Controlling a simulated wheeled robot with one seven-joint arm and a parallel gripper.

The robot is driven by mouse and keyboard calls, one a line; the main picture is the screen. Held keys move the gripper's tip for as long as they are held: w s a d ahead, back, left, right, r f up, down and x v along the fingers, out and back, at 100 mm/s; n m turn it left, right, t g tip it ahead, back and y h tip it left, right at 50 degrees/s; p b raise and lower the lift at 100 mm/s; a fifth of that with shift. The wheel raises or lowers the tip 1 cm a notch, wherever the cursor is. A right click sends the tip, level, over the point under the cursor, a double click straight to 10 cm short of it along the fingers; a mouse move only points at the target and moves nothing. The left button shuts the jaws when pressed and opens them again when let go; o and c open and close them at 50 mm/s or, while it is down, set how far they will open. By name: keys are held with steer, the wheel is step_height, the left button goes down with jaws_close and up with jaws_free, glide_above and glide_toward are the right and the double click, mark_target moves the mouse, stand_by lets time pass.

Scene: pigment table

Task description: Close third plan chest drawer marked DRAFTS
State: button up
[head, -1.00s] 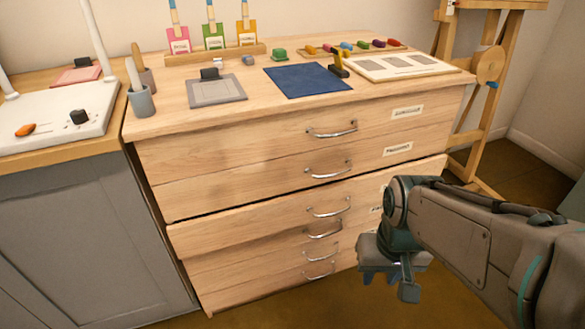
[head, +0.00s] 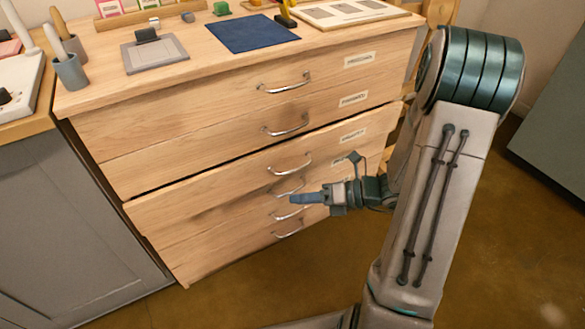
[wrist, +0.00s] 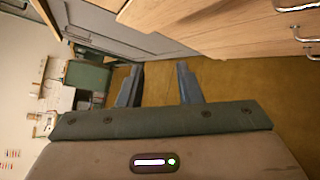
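The wooden plan chest (head: 170,150) fills the middle of the head view. Its third drawer (head: 225,188) from the top stands out past the fronts above it, with a dark gap along its top edge. It has a silver handle (head: 290,164) and a pale label (head: 353,136), too small to read. My gripper (head: 305,198) is in front of the lower drawers, just below the third handle. In the wrist view my gripper (wrist: 158,85) has its two fingers apart with nothing between them. Contact with the chest cannot be told.
A blue sheet (head: 250,34), a grey board (head: 155,54) and a pen cup (head: 70,71) are on the chest top. A grey cabinet (head: 70,230) adjoins the chest on the left. The brown floor (head: 520,250) is clear at the right.

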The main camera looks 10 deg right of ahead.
mark_target(293, 170)
steer(key=w+d+f+m+t+h, duration=0.3)
steer(key=w+d+f+m+t, duration=0.2)
steer(key=d+m+t, duration=0.6)
steer(key=shift+w+a+f+m+g+b, duration=0.25)
steer(key=shift+w+a+m+g+b, duration=0.4)
steer(key=shift+w+a, duration=1.15)
steer(key=shift+w+a+f+m+g+b, duration=0.2)
steer(key=shift+w+a+g+b, duration=0.2)
steer(key=shift+w+a+b, duration=0.95)
steer(key=shift+w+a+f+m+g+b, duration=0.3)
steer(key=shift+w+a+g, duration=0.25)
steer(key=shift+w+a, duration=1.6)
jaws_close()
